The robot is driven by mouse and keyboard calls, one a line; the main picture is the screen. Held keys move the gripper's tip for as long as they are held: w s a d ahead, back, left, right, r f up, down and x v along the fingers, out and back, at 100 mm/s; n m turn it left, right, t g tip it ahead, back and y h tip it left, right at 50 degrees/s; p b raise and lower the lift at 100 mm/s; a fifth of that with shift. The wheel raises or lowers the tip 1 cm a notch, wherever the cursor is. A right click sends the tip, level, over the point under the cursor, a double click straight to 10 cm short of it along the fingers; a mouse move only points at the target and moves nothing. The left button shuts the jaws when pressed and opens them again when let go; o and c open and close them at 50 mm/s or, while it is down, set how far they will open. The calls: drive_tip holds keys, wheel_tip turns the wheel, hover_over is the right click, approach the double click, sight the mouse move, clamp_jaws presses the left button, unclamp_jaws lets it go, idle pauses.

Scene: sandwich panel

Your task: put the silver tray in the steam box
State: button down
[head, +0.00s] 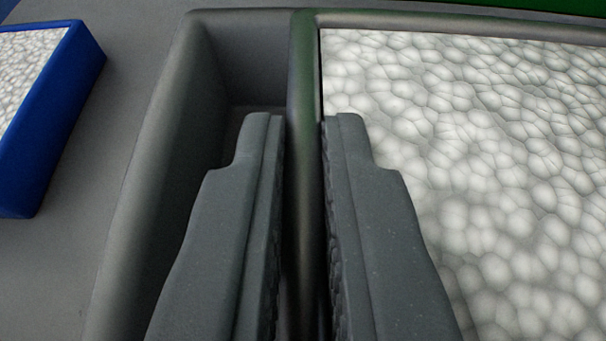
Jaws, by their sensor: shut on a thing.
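The silver tray (145,210) is a dark metallic grey frame that fills the middle and right of the head view. It has an empty narrow recess on the left and a white, pebbled foam-like fill (480,150) on the right. An upright inner wall (303,75) separates the two. My gripper (303,125) has one finger in the recess and the other on the fill side, and it is shut on this inner wall. The tray's right and near parts lie outside the picture. I cannot make out the steam box.
A blue tray or block (65,105) with a similar pebbled white top lies at the left, apart from the silver tray. A grey surface (125,60) shows between them. A green strip (540,5) runs along the top right edge, beyond the tray.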

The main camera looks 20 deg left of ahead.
drive_tip(key=shift+s+f, duration=0.2)
drive_tip(key=shift+f, duration=0.6)
drive_tip(key=c, duration=1.5)
unclamp_jaws()
drive_tip(key=shift+s+f, duration=0.1)
drive_tip(key=shift+f, duration=0.35)
drive_tip(key=shift+s, duration=0.1)
drive_tip(key=shift+r, duration=0.5)
drive_tip(key=p+v, duration=0.1)
drive_tip(key=v, duration=0.3)
drive_tip(key=r+p+v, duration=0.1)
drive_tip(key=v, duration=0.3)
drive_tip(key=p+v, duration=0.2)
drive_tip(key=v, duration=0.2)
drive_tip(key=shift+w+r, duration=0.4)
